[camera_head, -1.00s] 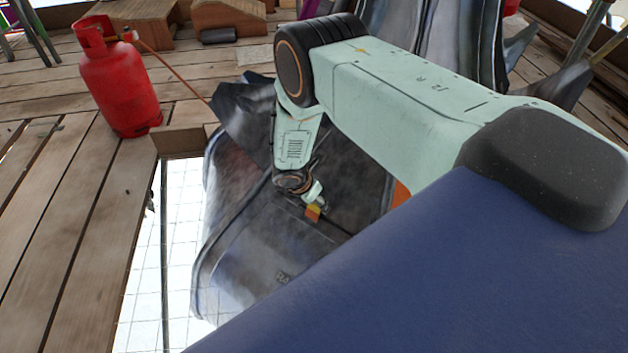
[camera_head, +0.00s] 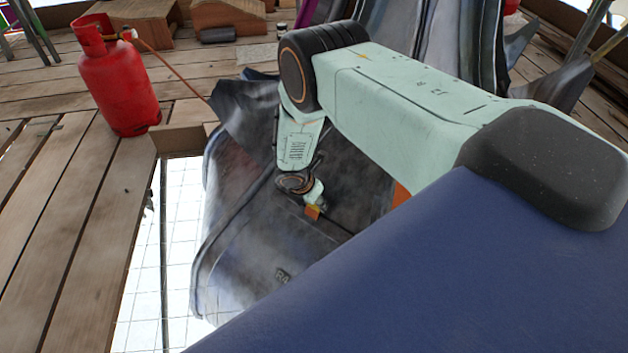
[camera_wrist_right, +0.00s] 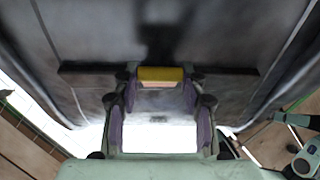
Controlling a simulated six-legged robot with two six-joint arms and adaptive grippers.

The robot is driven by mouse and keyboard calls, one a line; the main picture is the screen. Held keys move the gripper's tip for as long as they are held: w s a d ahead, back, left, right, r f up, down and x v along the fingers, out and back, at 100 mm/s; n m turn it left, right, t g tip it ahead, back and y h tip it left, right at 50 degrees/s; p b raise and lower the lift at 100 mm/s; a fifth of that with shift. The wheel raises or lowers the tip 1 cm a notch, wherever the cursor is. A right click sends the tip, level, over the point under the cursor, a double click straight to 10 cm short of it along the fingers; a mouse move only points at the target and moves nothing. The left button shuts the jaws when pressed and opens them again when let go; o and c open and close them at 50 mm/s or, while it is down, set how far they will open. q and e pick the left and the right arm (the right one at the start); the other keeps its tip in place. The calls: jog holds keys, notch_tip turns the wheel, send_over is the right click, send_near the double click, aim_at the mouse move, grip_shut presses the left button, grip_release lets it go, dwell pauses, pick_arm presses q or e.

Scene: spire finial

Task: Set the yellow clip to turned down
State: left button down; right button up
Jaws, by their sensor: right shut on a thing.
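The yellow clip (camera_wrist_right: 161,74) shows at the top middle of the right wrist view, between the tips of my right gripper (camera_wrist_right: 160,88). It sits at a dark horizontal strip on the grey metal sheet. In the head view the clip (camera_head: 312,212) is a small orange-yellow patch on the dark sheet metal. My right gripper (camera_head: 316,197) is right at it, shut on it. Whether the clip is up or down is hard to tell. My left gripper is not in view.
The dark curved sheet metal (camera_head: 240,250) lies beside an opening showing a white tiled surface (camera_head: 140,290). A red gas cylinder (camera_head: 120,85) with a hose stands on the wooden planks (camera_head: 60,200) at the left. Wooden blocks (camera_head: 228,18) are at the back.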

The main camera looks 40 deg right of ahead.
jog(key=c, duration=0.3)
jog(key=shift+d, duration=0.1)
jog(key=shift+d+f+g+y, duration=0.3)
jog(key=shift+d+y, duration=0.15)
jog(key=shift+y, duration=0.45)
jog(key=shift+d+y, duration=0.15)
jog(key=shift+y, duration=0.35)
jog(key=o, duration=1.2)
jog(key=shift+w, duration=0.1)
jog(key=shift+c, duration=0.2)
